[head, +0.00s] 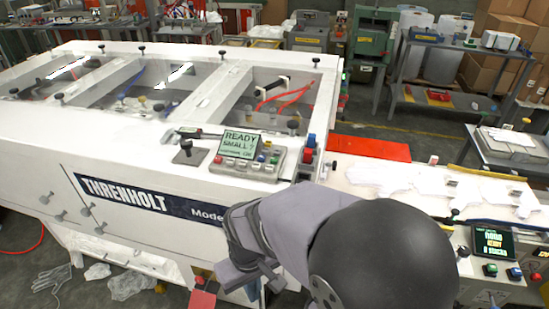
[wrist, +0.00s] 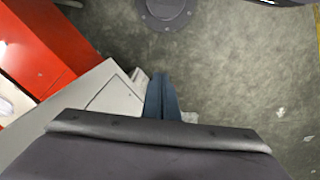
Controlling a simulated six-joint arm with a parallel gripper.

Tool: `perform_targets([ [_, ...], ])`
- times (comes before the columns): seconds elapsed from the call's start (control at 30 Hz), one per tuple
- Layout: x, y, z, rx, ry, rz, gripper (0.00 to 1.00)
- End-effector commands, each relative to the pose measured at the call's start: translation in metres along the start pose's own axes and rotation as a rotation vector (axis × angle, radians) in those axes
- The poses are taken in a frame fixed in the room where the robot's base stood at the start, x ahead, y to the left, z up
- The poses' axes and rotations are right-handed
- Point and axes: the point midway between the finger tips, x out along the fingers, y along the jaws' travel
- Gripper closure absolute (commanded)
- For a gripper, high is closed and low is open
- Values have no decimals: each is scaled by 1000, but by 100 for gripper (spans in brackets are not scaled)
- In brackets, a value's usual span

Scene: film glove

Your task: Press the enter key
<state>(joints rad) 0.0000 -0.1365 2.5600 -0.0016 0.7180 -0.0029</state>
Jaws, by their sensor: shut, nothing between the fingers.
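The control panel (head: 281,164) sits on the white machine's near edge in the head view. Its green screen (head: 240,144) reads "READY SMALL ?" above a smaller line too small to read. Below and beside the screen are several small keys, with a red key (head: 218,159) at the left and pale keys towards the right. The key labels are too small to read, so I cannot tell which is enter. My gripper (wrist: 163,78) is shut and empty in the wrist view, above the floor beside a grey surface. In the head view my wrist is low, in front of the machine, apart from the panel.
A black knob (head: 186,147) stands left of the panel, and a blue-and-red button post (head: 309,148) stands to its right. A second unit with a screen (head: 493,242) is at the right. Red surfaces (wrist: 30,45) lie upper left in the wrist view; open floor is at right.

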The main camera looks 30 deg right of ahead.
Motion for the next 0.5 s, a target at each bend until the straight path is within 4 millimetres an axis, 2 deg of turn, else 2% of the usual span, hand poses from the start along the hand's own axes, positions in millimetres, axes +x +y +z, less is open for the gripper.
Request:
perform_targets([
  [0.17,-5,1,-7,21,7,-13,100],
  [0.27,-15,4,-19,57,21,-37,100],
  [0.37,-30,11,-40,112,47,-76,100],
  [0.5,-62,27,-76,203,107,-154,100],
])
